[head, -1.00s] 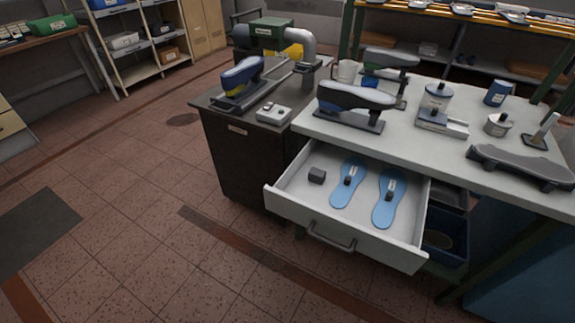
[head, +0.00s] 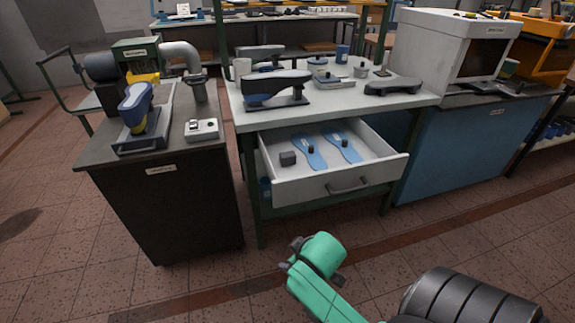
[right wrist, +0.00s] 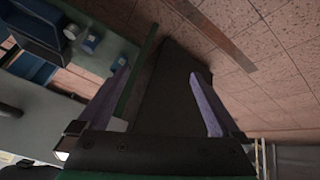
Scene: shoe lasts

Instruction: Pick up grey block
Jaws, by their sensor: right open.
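The grey block (head: 287,158) is a small dark grey cube. It lies in the open white drawer (head: 328,188), near its left wall, in the head view. Two blue insole shapes with dark knobs lie to its right. My right gripper (right wrist: 158,72) shows in the right wrist view, with its two purple fingers spread apart and nothing held between them. The block cannot be made out in the wrist view. Part of my green and dark arm shows low in the head view, in front of the drawer and apart from it. My left gripper is not seen.
The workbench (head: 345,97) above the drawer carries shoe lasts and small containers. A dark cabinet (head: 172,215) with a blue last and a pipe machine stands to the left. A blue cabinet (head: 465,145) stands to the right. The tiled floor in front is clear.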

